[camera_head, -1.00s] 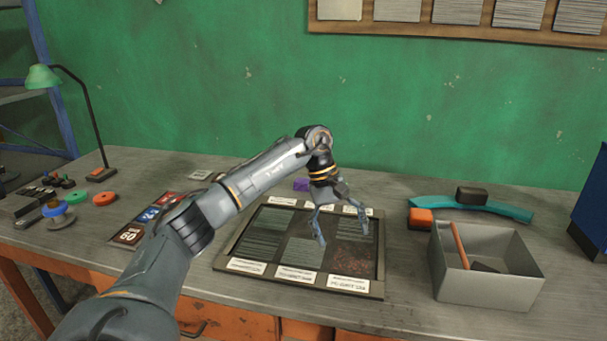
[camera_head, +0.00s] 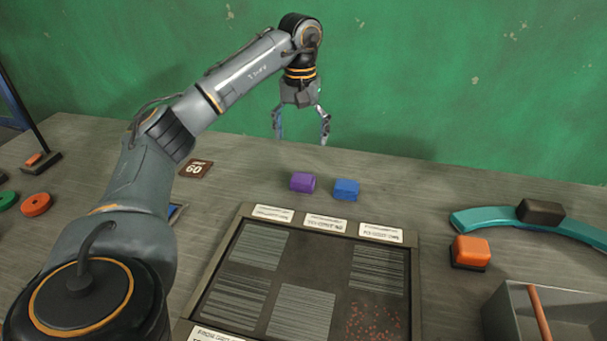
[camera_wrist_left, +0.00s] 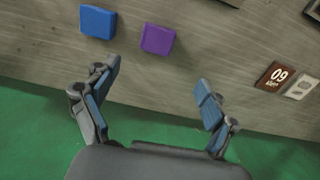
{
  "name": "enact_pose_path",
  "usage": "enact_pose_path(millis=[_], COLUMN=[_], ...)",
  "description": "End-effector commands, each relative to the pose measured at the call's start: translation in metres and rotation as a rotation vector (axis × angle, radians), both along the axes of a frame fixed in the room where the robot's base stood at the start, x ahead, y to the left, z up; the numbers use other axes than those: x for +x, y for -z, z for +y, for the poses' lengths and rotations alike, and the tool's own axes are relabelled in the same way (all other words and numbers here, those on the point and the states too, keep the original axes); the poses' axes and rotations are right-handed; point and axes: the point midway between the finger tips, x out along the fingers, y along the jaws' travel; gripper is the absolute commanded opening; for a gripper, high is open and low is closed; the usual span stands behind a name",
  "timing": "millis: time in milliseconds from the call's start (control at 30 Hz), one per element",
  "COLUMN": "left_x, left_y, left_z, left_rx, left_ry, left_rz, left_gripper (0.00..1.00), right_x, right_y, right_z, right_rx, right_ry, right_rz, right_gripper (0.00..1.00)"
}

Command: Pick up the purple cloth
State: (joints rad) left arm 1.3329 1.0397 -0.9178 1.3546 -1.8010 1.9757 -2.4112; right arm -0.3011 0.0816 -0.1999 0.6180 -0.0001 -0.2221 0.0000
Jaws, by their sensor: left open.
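The purple cloth (camera_head: 303,182) is a small, block-like folded piece on the grey workbench, just behind the framed sample board. It also shows in the left wrist view (camera_wrist_left: 158,39), ahead of the fingers and between their lines. My left gripper (camera_head: 302,140) is open and empty, pointing down above the back of the bench, behind the purple cloth and apart from it. Its two spread fingers also show in the left wrist view (camera_wrist_left: 156,88). My right gripper is not in view.
A similar blue block (camera_head: 346,190) lies close to the right of the purple cloth. The sample board (camera_head: 413,290) fills the front middle. An orange block (camera_head: 471,252), a teal curved piece (camera_head: 480,217) and a grey box (camera_head: 497,312) are at right. The green wall (camera_head: 420,80) is close behind.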

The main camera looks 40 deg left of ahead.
Motion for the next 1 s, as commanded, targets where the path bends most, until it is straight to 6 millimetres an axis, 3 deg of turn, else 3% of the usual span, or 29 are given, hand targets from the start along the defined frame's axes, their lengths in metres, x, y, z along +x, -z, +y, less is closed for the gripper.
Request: enact_pose_path(millis=[100, 300, 567, 800, 1000], left_x=[-0.001, -0.001, 0.0, 0.001, 0.001], left_y=[0.027, 0.06, 0.079, 0.114, 0.121], left_z=[0.0, 0.0, -0.002, -0.006, -0.006], left_rx=[0.0, -0.001, 0.0, -0.001, -0.001], left_ry=[0.0, -0.001, 0.0, -0.001, -0.001], left_rz=[0.006, 0.003, 0.002, 0.003, 0.0], left_gripper=[0.85, 0.85, 0.85, 0.85, 0.85], right_x=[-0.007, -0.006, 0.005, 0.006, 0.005], right_y=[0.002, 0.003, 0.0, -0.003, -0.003], right_z=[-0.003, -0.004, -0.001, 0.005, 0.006], right_rx=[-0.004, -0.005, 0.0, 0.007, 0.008], right_ry=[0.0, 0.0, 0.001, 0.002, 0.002], right_rz=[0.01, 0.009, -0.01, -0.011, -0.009], right_gripper=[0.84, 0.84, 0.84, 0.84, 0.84])
